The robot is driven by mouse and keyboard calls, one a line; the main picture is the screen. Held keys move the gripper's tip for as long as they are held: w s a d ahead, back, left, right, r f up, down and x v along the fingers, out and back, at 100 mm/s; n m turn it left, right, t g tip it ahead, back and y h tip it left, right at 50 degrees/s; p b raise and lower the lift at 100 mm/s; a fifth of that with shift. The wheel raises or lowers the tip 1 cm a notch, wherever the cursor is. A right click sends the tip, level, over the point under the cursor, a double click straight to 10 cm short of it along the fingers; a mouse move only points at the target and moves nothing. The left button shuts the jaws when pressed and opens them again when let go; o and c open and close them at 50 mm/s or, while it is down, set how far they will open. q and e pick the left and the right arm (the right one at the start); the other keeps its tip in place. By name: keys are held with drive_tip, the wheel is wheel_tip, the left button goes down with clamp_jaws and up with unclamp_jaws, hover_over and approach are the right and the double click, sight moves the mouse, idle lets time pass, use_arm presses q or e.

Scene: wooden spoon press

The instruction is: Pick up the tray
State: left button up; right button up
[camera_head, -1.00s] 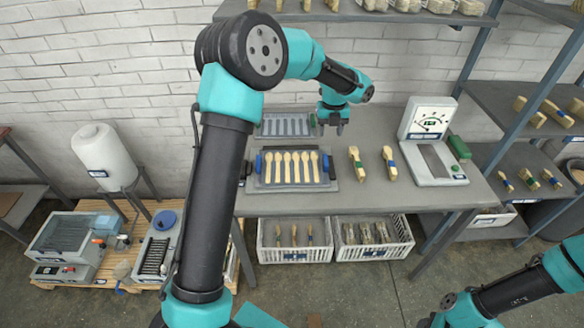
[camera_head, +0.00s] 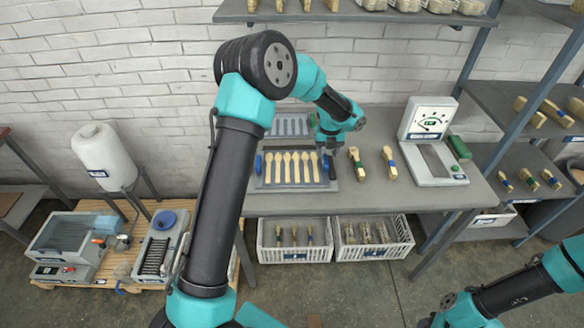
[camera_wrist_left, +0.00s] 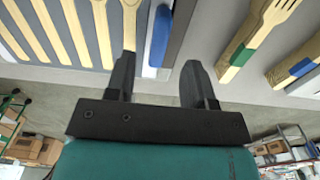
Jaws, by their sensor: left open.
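The tray (camera_head: 262,185) is a dark flat tray holding several wooden spoons in a row, with a blue handle at each short end. It lies on the grey workbench. My left gripper (camera_head: 331,168) is over its right end, by the right blue handle. In the left wrist view my left gripper (camera_wrist_left: 157,72) is open and empty. The right blue handle (camera_wrist_left: 159,36) shows beyond and between its two fingers, and I cannot tell whether they touch it. My right gripper is out of view; only part of the right arm shows at lower right.
A second slotted tray (camera_head: 289,125) lies behind. Bundled wooden utensils (camera_head: 356,161) and a dial scale (camera_head: 432,155) stand to the right on the workbench (camera_head: 385,196). White crates (camera_head: 295,253) sit below. A patch of bench in front of the utensils is clear.

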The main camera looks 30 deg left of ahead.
sight(326, 159)
use_arm(q)
wheel_tip(326, 159, down, 5)
idle(0.3)
idle(0.4)
clamp_jaws()
